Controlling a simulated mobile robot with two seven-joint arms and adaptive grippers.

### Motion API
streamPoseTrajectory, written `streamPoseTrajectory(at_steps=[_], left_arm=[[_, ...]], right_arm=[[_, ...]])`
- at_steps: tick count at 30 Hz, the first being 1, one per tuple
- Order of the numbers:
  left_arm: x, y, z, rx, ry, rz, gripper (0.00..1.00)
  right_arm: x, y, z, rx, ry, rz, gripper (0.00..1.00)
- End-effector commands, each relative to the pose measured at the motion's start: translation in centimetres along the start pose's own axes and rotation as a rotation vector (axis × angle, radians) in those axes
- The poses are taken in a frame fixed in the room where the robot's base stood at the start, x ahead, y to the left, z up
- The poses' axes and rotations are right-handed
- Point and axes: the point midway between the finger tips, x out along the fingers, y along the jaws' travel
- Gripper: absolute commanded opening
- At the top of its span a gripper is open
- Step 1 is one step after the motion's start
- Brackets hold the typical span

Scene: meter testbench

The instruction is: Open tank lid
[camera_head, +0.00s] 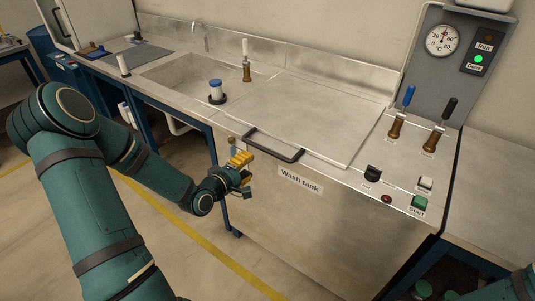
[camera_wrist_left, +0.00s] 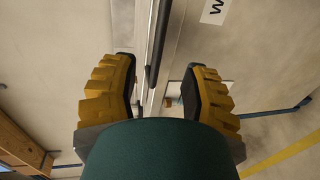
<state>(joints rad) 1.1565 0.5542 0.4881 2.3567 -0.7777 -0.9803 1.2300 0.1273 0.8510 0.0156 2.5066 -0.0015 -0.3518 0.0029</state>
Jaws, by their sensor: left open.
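The tank lid (camera_head: 310,112) is a flat metal panel lying closed on the wash tank (camera_head: 330,215). Its black bar handle (camera_head: 273,146) runs along the front edge, above the "Wash tank" label. My left gripper (camera_head: 246,174) is open and empty, in front of the tank and just left of and below the handle. In the left wrist view, the open yellow-padded fingers (camera_wrist_left: 158,88) spread apart, and the dark handle (camera_wrist_left: 158,45) shows beyond them, between their tips and apart from them. My right gripper is not seen.
A control panel on the right carries a gauge (camera_head: 441,40), blue and black levers, a black knob (camera_head: 373,173) and a green start button (camera_head: 419,203). The floor in front is open.

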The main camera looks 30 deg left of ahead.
Motion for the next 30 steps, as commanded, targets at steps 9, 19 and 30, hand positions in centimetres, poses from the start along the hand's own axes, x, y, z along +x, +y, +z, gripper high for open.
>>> streamPoseTrajectory(at_steps=[9, 19, 30], left_arm=[[6.4, -0.2, 0.2, -0.001, -0.003, 0.000, 0.46], [11.1, -0.2, 0.1, 0.000, -0.001, -0.001, 0.46], [11.9, -0.1, 0.1, 0.000, 0.000, -0.003, 0.46]], right_arm=[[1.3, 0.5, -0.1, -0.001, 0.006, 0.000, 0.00], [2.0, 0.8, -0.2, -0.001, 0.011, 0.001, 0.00], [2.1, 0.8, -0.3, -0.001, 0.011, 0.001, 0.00]])
